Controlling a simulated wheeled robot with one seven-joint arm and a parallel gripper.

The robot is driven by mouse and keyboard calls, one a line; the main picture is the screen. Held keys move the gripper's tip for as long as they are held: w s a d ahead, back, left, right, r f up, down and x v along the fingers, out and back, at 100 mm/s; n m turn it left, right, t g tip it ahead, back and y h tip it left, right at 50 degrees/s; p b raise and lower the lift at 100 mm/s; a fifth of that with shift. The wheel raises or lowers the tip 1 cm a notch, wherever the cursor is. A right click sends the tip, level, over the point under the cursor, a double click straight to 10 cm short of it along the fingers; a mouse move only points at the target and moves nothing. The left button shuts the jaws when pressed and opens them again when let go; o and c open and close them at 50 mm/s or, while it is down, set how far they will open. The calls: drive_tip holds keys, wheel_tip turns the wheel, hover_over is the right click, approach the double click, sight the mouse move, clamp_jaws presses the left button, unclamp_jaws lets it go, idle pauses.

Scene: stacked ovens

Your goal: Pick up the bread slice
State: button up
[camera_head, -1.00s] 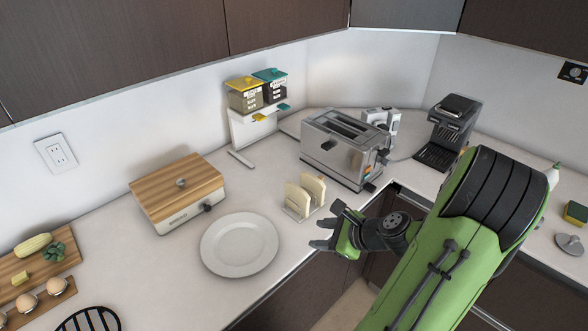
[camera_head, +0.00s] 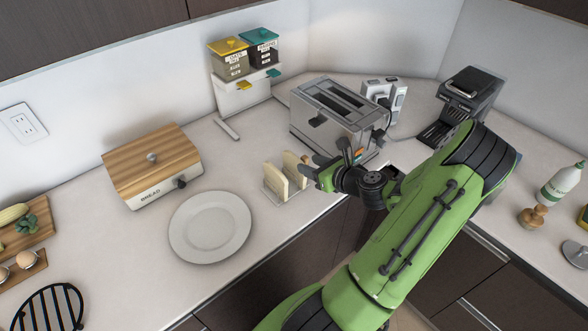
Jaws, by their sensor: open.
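Two bread slices stand upright in a small rack (camera_head: 272,197) on the counter, left of my gripper. The left bread slice (camera_head: 275,182) is fully clear of my gripper. The right bread slice (camera_head: 293,170) is closest to my fingers. My gripper (camera_head: 309,171) is open and points left, with its fingers at the right side of the rack. I cannot tell whether a finger touches the right slice.
A silver toaster (camera_head: 335,117) stands just behind my gripper. An empty white plate (camera_head: 210,226) lies left of the rack, beside a wooden-lidded bread box (camera_head: 152,165). A coffee machine (camera_head: 464,105) stands at the back right.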

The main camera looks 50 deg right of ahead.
sight(296, 158)
drive_tip(key=x, duration=0.8)
drive_tip(key=shift+w+d, duration=0.1)
drive_tip(key=shift+w, duration=0.05)
drive_tip(key=shift+c, duration=0.4)
drive_tip(key=c, duration=0.7)
